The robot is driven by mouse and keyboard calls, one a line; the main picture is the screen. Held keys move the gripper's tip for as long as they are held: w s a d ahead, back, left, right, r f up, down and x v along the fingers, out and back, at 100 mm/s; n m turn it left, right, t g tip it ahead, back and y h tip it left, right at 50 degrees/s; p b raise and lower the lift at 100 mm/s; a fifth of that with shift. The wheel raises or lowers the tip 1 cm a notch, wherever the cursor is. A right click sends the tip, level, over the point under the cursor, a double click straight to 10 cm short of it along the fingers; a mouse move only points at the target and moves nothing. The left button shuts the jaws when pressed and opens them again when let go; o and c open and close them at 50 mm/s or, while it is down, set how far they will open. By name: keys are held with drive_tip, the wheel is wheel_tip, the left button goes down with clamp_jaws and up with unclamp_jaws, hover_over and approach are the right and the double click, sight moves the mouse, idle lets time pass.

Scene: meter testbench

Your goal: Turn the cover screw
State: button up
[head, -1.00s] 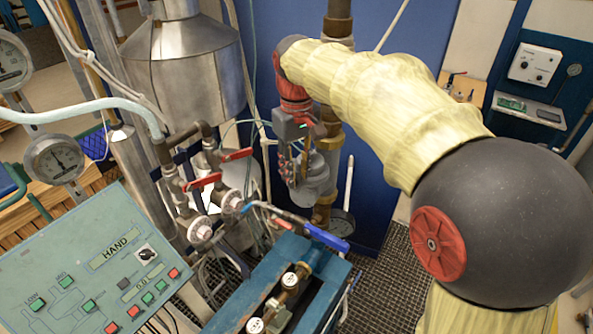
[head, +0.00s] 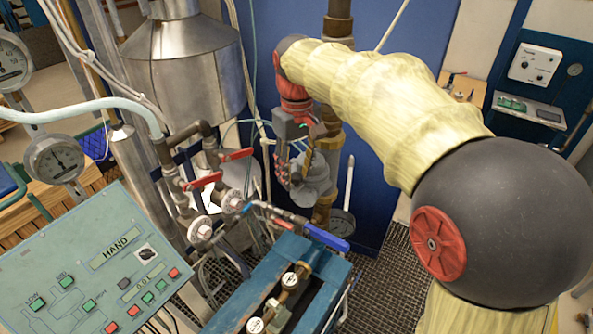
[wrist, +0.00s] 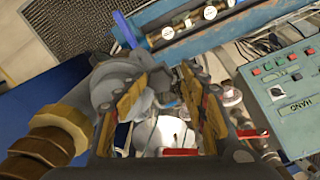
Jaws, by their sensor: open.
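My gripper (head: 294,172) is open beside a grey metal meter housing (head: 318,178) on the vertical pipe at the centre of the head view. In the wrist view its two yellow-padded fingers (wrist: 165,80) stand apart, with part of the grey housing (wrist: 112,84) at and behind the left finger. Small grey-blue parts show between the fingers, but no grip on anything is visible. I cannot make out the cover screw; it is too small or hidden by the fingers. Whether a finger touches the housing cannot be told.
Red-handled valves (head: 205,181) are left of the gripper. A blue-handled valve (head: 326,238) and blue bench (head: 248,290) lie below. A green control panel (head: 95,262) is at lower left, and a steel vessel (head: 190,75) behind.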

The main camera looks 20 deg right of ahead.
sight(297, 176)
wheel_tip(297, 176, up, 7)
drive_tip(key=shift+f, duration=0.1)
drive_tip(key=shift+r, duration=0.55)
